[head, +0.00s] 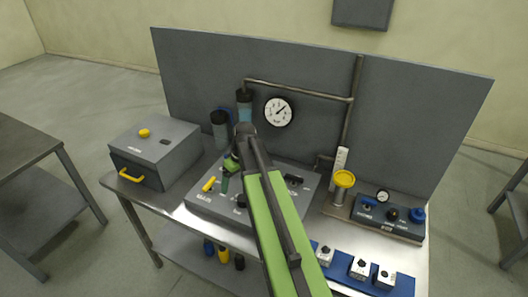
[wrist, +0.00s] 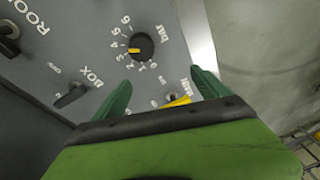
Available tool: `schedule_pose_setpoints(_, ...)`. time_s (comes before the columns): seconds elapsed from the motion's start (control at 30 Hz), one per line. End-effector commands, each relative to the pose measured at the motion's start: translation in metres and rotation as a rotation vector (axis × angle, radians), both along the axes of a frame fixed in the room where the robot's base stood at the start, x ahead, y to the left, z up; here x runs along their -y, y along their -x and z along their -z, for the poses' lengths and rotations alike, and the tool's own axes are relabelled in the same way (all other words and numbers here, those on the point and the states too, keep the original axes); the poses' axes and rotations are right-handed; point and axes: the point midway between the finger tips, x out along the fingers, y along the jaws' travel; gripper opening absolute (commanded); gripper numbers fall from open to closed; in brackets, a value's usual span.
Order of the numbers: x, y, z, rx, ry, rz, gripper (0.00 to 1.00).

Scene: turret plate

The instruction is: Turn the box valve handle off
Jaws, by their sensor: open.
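The box valve handle (wrist: 70,96) is a small dark lever on the grey panel (wrist: 85,30), beside the BOX lettering at the left of the wrist view. It lies slanted across its mount; the small position marks around it are too blurred to read surely. My gripper (wrist: 163,90) is open, with its two green fingers apart and nothing seen held between them. The box handle lies to the left of the left finger, apart from it. In the head view my gripper (head: 230,172) is over the left part of the panel, and my arm hides some of the panel.
A yellow lever (wrist: 178,101) shows between and beyond my fingers, partly hidden by my gripper. A round black dial knob (wrist: 141,47) with a yellow pointer is farther up. Another dark handle (wrist: 8,44) is near ROOM. A grey box (head: 157,150) stands left of the panel.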

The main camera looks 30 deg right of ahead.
Motion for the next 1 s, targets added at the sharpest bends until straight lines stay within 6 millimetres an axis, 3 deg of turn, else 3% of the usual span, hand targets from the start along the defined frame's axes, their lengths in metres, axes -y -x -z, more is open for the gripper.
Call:
schedule_pose_setpoints(0.03,0.055,-0.018,-0.044,0.044,-0.01,-0.03,0.93)
schedule_pose_setpoints(0.1,0.116,-0.025,-0.068,0.114,-0.013,-0.098,0.99)
schedule_pose_setpoints(0.2,0.183,-0.025,-0.09,0.191,-0.002,-0.17,0.99)
schedule_pose_setpoints(0.3,0.217,-0.021,-0.099,0.234,0.012,-0.212,0.99)
schedule_pose_setpoints(0.4,0.224,-0.019,-0.098,0.246,0.018,-0.228,0.99)
schedule_pose_setpoints(0.67,0.22,-0.023,-0.08,0.245,0.017,-0.229,0.99)
schedule_pose_setpoints(1.0,0.206,-0.045,-0.012,0.244,0.017,-0.232,0.99)
